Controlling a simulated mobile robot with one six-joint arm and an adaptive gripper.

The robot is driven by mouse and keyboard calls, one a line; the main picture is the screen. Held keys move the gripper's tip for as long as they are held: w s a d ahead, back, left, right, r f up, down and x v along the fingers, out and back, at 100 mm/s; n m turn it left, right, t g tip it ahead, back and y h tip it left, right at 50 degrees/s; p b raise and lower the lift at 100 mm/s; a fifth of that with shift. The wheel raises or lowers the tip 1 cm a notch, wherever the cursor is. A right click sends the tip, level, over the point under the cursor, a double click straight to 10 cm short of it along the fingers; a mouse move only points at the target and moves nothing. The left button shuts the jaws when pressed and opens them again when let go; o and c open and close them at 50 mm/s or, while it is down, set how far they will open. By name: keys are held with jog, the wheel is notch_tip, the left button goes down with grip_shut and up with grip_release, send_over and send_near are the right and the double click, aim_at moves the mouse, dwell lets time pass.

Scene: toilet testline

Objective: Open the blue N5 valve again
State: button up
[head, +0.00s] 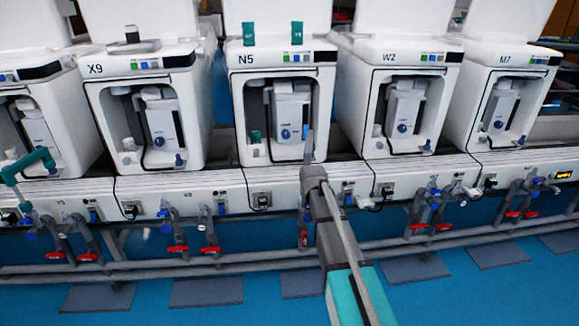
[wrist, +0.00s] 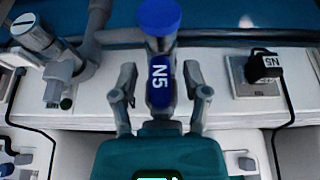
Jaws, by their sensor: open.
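The blue N5 valve (wrist: 160,85) stands in the middle of the wrist view, with a white N5 label on its blue lever and a round blue cap at its far end. My gripper (wrist: 160,76) is open, with one grey finger on each side of the lever. Small gaps show between the fingers and the lever, and I see no contact. In the head view my arm reaches up from the bottom to the front of the N5 unit (head: 262,85). The arm hides most of the N5 valve there, and the gripper fingers cannot be made out.
A grey pipe fitting (wrist: 45,45) stands left of the gripper in the wrist view. A socket plate (wrist: 245,78) with an N5-tagged plug and black cable lies to the right. Neighbouring units X9 (head: 97,72) and W2 (head: 395,58) flank N5. Red-handled valves (head: 417,226) line the pipes below.

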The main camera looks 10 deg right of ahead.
jog(key=s+r+g+p, duration=0.15)
jog(key=s+g, duration=0.25)
jog(key=s, duration=2.5)
notch_tip(320, 180, up, 37)
jog(key=p, duration=3.9)
jog(key=shift+r, duration=0.2)
jog(key=shift+a, duration=0.1)
